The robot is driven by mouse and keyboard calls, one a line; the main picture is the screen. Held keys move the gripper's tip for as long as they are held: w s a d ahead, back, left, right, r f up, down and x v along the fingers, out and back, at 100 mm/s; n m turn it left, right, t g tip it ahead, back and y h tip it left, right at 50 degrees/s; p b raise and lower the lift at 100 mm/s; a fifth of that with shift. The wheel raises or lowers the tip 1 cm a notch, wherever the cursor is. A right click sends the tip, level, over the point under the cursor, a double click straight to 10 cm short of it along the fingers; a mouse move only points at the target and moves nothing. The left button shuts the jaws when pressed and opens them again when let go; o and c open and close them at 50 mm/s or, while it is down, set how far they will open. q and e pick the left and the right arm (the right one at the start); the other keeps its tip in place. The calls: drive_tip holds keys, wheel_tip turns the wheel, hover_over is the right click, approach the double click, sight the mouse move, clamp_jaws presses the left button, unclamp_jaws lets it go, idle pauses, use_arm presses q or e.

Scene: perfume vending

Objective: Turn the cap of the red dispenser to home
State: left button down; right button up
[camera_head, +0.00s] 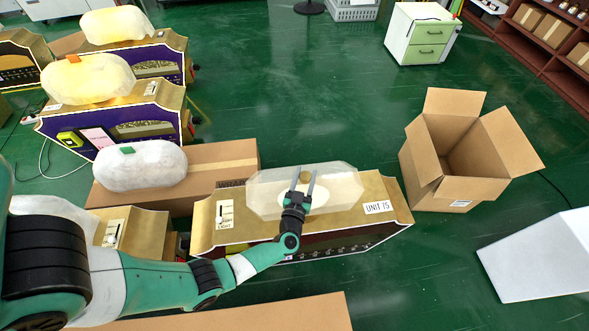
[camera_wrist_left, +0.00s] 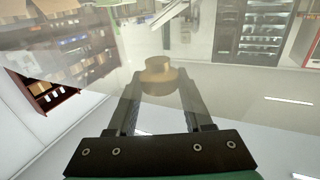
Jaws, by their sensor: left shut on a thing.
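The dispenser marked "UNIT 15" (camera_head: 378,207) has a gold top and a dark reddish front, mostly seen from above. A clear faceted bottle (camera_head: 268,202) lies along its top. My left gripper (camera_head: 303,178) reaches over the bottle from the front, its two fingers pointing away. In the left wrist view, a gold-tan round cap (camera_wrist_left: 159,76) sits between the fingertips of my left gripper (camera_wrist_left: 159,88), which is shut on it. In the head view the fingers partly hide the cap area, and its turn angle cannot be told. My right gripper is not in view.
Other gold dispensers with yellow and white bottles stand at the left, one with a purple front (camera_head: 140,118). A long closed carton (camera_head: 225,160) lies behind the unit. An open cardboard box (camera_head: 425,168) stands at the right. Green floor (camera_head: 330,110) is free behind.

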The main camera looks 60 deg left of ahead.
use_arm(q)
drive_tip(key=shift+c, duration=1.6)
unclamp_jaws()
drive_tip(key=shift+d, duration=0.1)
drive_tip(key=shift+s+d+r, duration=0.1)
drive_tip(key=shift+s+d, duration=0.1)
drive_tip(key=shift+d, duration=0.05)
drive_tip(key=p+v, duration=0.4)
drive_tip(key=v, duration=0.7)
drive_tip(key=shift+a, duration=0.1)
